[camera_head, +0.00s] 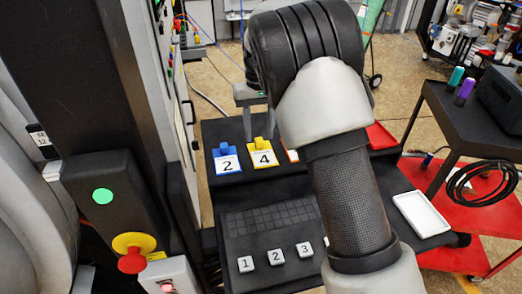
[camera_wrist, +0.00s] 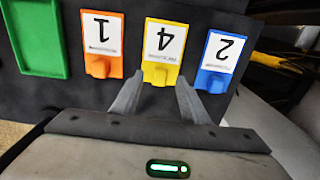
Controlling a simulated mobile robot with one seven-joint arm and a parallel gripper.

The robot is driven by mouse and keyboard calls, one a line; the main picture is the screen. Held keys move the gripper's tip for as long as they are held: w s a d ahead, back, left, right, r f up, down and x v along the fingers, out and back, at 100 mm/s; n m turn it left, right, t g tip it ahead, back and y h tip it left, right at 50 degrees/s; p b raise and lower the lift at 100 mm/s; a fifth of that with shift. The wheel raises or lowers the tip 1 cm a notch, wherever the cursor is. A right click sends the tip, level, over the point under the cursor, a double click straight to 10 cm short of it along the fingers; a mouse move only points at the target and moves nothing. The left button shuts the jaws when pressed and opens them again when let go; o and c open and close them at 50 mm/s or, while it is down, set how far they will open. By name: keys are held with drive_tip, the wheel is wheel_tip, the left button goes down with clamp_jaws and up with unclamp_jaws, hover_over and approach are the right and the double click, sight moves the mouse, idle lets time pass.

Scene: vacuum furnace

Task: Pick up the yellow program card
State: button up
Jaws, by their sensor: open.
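The yellow program card (camera_head: 262,156) bears the number 4 and lies on the black table between the blue card (camera_head: 227,161) and an orange card, which my arm mostly hides in the head view. In the wrist view the yellow card (camera_wrist: 163,50) appears upside down, its raised tab (camera_wrist: 159,76) toward my gripper (camera_wrist: 157,84). The blue card (camera_wrist: 219,58) with a 2 is to its right and the orange card (camera_wrist: 101,42) with a 1 to its left. My gripper is open and empty. Its fingers appear on either side of the yellow tab; contact is unclear.
A green tray (camera_wrist: 38,35) lies beside the orange card in the wrist view. A red tray (camera_head: 380,136) and a white tray (camera_head: 421,213) are at the right. Buttons numbered 1, 2 and 3 (camera_head: 276,257) sit in front. The furnace panel stands close at the left.

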sight(260, 140)
wheel_tip(260, 140, down, 2)
drive_tip(key=shift+f, duration=0.1)
clamp_jaws()
wheel_tip(260, 140, up, 10)
drive_tip(key=shift+p, duration=0.3)
idle(0.4)
